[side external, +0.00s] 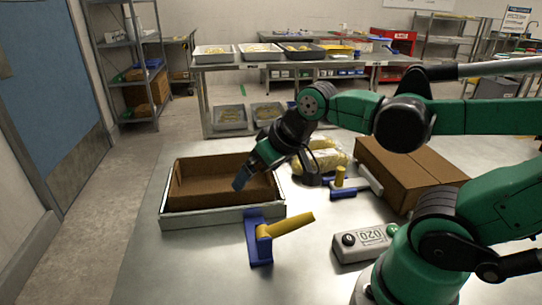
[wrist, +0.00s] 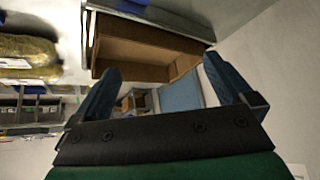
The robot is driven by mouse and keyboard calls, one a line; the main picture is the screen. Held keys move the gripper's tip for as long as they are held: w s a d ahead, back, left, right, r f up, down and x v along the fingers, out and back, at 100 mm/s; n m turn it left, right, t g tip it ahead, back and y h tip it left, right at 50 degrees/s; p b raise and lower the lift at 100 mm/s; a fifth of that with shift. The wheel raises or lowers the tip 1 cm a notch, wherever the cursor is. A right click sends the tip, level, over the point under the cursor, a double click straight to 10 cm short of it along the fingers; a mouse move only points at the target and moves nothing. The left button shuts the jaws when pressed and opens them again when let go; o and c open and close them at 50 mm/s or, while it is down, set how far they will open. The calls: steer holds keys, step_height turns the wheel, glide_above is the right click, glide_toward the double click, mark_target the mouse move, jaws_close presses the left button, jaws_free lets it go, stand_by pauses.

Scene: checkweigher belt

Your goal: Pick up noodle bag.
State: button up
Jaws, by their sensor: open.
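Yellowish clear noodle bags (side external: 328,160) lie on the metal table, just behind and right of my wrist in the side view, partly hidden by it. They also show at the left edge of the wrist view (wrist: 28,47), cut off by the frame, with pale labels. I cannot tell exactly how many there are. My gripper (side external: 241,182), with blue fingers, is over the brown open box, apart from the bags. In the wrist view, its fingers (wrist: 162,68) are spread wide with nothing between them.
The open brown box (side external: 222,205) sits in a pale tray at left. A closed carton (side external: 408,172) stands right of the bags. A blue stand with a yellow handle (side external: 285,226), a blue-and-yellow tool (side external: 345,184) and a control box (side external: 365,242) are in front.

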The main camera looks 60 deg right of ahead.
steer(key=w+d+m+g+h, duration=0.15)
steer(key=w+d+m, duration=0.25)
steer(key=d+m, duration=0.45)
steer(key=m+g+y, duration=0.1)
steer(key=m+g, duration=0.3)
steer(key=m, duration=0.7)
glide_toward(322, 153)
steer(key=shift+n, duration=0.25)
steer(key=w+a, duration=0.1)
steer(key=w+a+f, duration=0.1)
steer(key=a, duration=0.1)
steer(key=w+a+f, duration=0.1)
steer(key=a, duration=0.1)
steer(key=shift+w+a+f, duration=0.15)
steer(key=shift+w+a, duration=0.1)
steer(key=shift+w, duration=0.05)
steer(key=d+f+m, duration=0.1)
steer(key=d, duration=0.1)
steer(key=s+d+f+m, duration=0.1)
steer(key=m, duration=0.1)
steer(key=s+d+f+m+g, duration=0.1)
steer(key=d, duration=0.1)
steer(key=shift+s+d+f+m+y, duration=0.2)
steer(key=shift+d+f+m+y, duration=0.1)
steer(key=shift+d+f+y, duration=0.05)
steer(key=shift+m, duration=0.3)
steer(key=f, duration=0.5)
steer(key=shift+s+d, duration=0.15)
steer(key=shift+d, duration=0.15)
steer(key=shift+f, duration=0.55)
